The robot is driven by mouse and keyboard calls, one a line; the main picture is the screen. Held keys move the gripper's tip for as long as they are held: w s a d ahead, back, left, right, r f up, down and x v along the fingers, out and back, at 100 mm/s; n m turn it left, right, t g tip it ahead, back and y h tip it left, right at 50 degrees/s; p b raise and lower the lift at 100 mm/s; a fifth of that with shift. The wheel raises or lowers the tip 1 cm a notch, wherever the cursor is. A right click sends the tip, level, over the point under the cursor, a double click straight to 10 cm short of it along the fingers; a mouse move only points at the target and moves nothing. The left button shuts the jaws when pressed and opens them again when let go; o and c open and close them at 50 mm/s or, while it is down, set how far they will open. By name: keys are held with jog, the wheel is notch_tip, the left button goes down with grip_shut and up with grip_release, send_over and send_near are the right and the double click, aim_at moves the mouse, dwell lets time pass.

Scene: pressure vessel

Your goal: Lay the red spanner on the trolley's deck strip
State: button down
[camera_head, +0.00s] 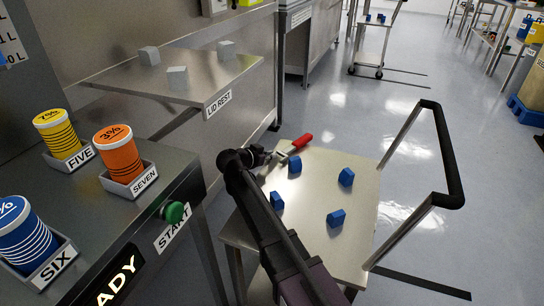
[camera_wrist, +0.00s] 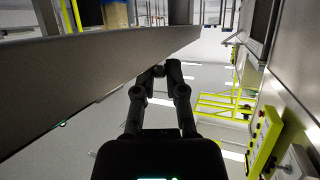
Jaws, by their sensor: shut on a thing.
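The red spanner (camera_head: 299,142) shows in the head view near the far-left corner of the trolley's deck (camera_head: 317,184). Its red handle points to the upper right and its metal end runs back to my gripper (camera_head: 268,155). My gripper is shut on the metal end. The spanner appears over or near the deck's far edge; I cannot tell whether it touches the deck. In the wrist view my gripper's fingers (camera_wrist: 159,76) meet at their tips, and the spanner cannot be made out there. No separate strip marking can be made out on the deck.
Several blue blocks (camera_head: 346,177) stand on the deck. The trolley's black-topped handle (camera_head: 445,155) rises at the right. The lid rest shelf (camera_head: 190,95) with grey blocks juts out at upper left. A bench with coloured canisters (camera_head: 119,150) and a green start button (camera_head: 174,212) stands left.

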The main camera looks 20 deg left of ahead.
jog(key=c, duration=0.7)
grip_release()
jog(key=shift+s+a+r+p, duration=0.2)
jog(key=shift+s+r+p, duration=0.15)
jog(key=shift+s+p, duration=0.1)
jog(key=shift+p+v, duration=1.1)
jog(key=shift+v, duration=2.05)
jog(key=shift+f, duration=0.15)
